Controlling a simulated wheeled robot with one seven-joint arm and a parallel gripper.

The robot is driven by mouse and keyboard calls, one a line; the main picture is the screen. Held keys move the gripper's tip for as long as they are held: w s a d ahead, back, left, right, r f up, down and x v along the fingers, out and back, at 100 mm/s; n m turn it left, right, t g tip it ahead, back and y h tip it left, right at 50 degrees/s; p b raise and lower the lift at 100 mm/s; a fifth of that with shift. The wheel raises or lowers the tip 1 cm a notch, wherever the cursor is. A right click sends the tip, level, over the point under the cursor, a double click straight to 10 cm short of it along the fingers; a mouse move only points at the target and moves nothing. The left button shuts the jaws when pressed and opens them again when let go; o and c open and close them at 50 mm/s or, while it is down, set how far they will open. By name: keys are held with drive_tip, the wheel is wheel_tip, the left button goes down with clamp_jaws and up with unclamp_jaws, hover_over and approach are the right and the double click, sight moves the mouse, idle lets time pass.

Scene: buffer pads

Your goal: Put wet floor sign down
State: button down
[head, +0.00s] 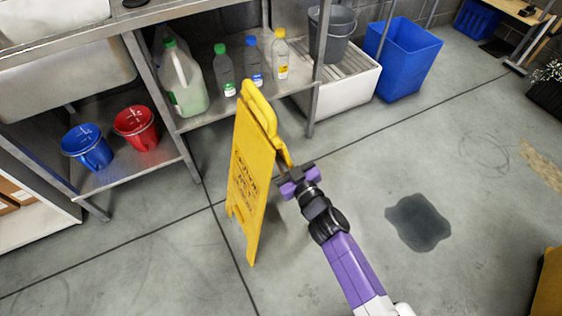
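The yellow wet floor sign (252,165) is roughly upright at the middle left, in front of the metal shelf. Its printed face is turned to the left, and its panels look close together. My gripper (287,174), with purple and dark fingers, is at the sign's right side and looks shut on a narrow yellow part there. The fingertips are small and partly hidden. I cannot tell whether the sign's lower edge touches the floor. A dark wet patch (418,222) lies on the floor to the right of my arm.
The metal shelf (240,112) holds several bottles. A blue bucket (87,149) and a red bucket (136,129) stand at left. A blue bin (404,58) is at the back. A yellow object (549,285) is cut off at lower right. Floor around the patch is clear.

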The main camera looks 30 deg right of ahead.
drive_tip(key=shift+f+b, duration=1)
drive_tip(key=shift+f, duration=0.4)
drive_tip(key=shift+f+b, duration=0.3)
drive_tip(key=shift+f, duration=0.15)
drive_tip(key=c, duration=1.5)
unclamp_jaws()
drive_tip(key=shift+f, duration=0.2)
drive_tip(key=shift+r, duration=0.2)
